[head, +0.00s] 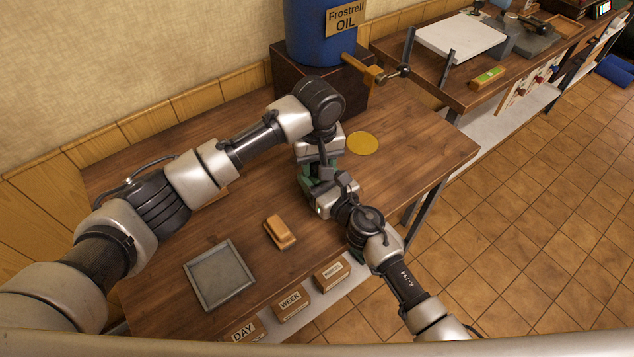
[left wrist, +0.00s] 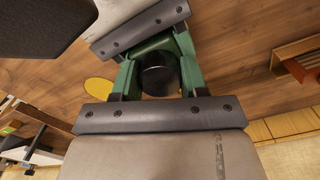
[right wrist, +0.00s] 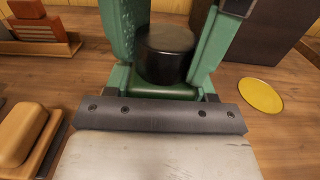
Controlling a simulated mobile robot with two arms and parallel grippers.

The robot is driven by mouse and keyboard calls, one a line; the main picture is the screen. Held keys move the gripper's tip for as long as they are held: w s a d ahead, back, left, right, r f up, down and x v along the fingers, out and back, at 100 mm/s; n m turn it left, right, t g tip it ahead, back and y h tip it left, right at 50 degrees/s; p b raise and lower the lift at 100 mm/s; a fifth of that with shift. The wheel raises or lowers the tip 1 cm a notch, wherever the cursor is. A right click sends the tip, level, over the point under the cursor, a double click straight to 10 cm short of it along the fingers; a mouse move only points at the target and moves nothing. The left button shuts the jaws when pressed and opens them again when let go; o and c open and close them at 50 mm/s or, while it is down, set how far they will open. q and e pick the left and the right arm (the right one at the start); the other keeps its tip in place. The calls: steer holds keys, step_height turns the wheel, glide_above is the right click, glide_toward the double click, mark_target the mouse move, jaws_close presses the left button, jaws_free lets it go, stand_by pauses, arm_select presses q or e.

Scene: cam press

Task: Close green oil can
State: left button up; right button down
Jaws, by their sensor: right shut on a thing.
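The green oil can (right wrist: 165,91) stands low between my grippers, with a round black cap (right wrist: 166,52) at its top. The cap also shows in the left wrist view (left wrist: 159,76). My right gripper (right wrist: 168,40) is shut on the can, its green fingers on either side of it. My left gripper (left wrist: 158,70) comes from above. Its fingers are apart on either side of the black cap, open, with a gap visible on one side. In the head view the arms hide most of the can. I cannot tell whether the cap is fully seated.
A yellow disc (head: 362,143) lies beside the grippers. A blue oil barrel (head: 318,35) with a tap stands on a dark box (head: 352,93) behind. A grey tray (head: 195,295) and a tan block (head: 279,232) lie at front left. The table's right end is clear.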

arm_select(q)
steer(key=shift+c, duration=0.9)
steer(key=m, duration=0.3)
steer(key=shift+a, duration=0.1)
steer(key=o, duration=0.9)
steer(key=shift+o, duration=0.5)
steer(key=shift+s+d, duration=0.1)
steer(key=shift+d, duration=0.15)
steer(key=shift+r, duration=0.1)
